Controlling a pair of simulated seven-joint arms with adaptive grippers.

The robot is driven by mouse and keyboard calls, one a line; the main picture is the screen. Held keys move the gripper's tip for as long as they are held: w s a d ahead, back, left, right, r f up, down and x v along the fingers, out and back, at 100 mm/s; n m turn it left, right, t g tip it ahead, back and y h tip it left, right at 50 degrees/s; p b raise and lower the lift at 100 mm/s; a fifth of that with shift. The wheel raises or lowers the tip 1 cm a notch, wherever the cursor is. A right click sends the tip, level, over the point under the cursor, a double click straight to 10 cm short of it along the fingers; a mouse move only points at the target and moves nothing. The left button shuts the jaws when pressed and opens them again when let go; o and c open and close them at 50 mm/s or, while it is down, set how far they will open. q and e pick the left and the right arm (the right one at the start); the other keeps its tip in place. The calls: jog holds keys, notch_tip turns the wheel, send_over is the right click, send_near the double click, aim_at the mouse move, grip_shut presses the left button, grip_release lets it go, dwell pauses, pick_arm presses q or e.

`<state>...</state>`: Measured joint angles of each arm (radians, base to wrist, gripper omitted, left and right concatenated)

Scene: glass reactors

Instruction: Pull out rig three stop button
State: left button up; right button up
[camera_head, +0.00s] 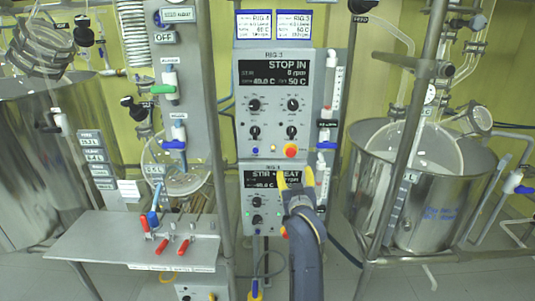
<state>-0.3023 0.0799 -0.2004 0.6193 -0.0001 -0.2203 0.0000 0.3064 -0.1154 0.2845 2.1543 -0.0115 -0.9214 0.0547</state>
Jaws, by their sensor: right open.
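The rig three control panel (272,105) is the upper grey box in the middle, labelled RIG 3, and its display (274,74) reads "STOP IN". Its stop button (290,151) is a round red-orange knob at the panel's lower right. My right gripper (296,179) comes up from below, with yellow fingertips apart and nothing between them. It is just below the button in the picture and apart from it, in front of the lower panel. The depth gap is not clear. My left gripper is not in view.
A second panel (258,205) reading "STIR + HEAT" sits below, partly hidden by my right arm. A metal post (408,150) and steel vessel (440,190) stand right. A shelf with red-handled tools (183,247) and another vessel (45,150) are left.

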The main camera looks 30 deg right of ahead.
aim_at(291, 153)
jog(key=x, duration=1.6)
jog(key=shift+w+d+f, duration=0.15)
jog(key=shift+d, duration=0.2)
jog(key=shift+o, duration=0.2)
grip_shut()
